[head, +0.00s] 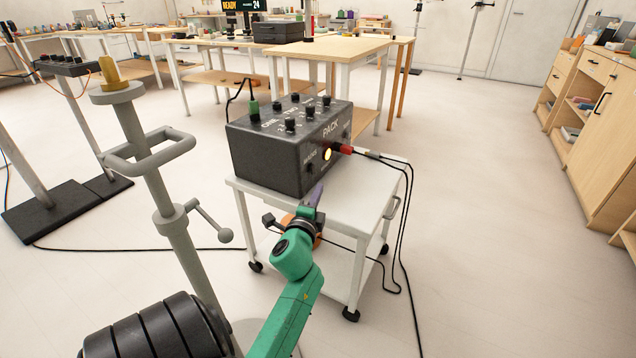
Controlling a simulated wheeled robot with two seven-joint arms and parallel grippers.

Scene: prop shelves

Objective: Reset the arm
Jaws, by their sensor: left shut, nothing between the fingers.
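My left arm is green and reaches up from the bottom middle of the head view. My left gripper (312,196) is at its end, with purple fingers that are shut and empty. The fingers are in front of the lower front side of a dark box marked PACK (262,158); I cannot tell whether they touch it. The box stands on a white wheeled cart (355,205). It has several black knobs on top, a lit yellow lamp, and a green and a red plug with black cables. My right gripper is not in view.
A grey stand (172,225) with a loop handle and side lever rises close on the left. Black cables hang by the cart and run over the floor. Wooden tables (345,50) stand behind, wooden cabinets (595,130) at right.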

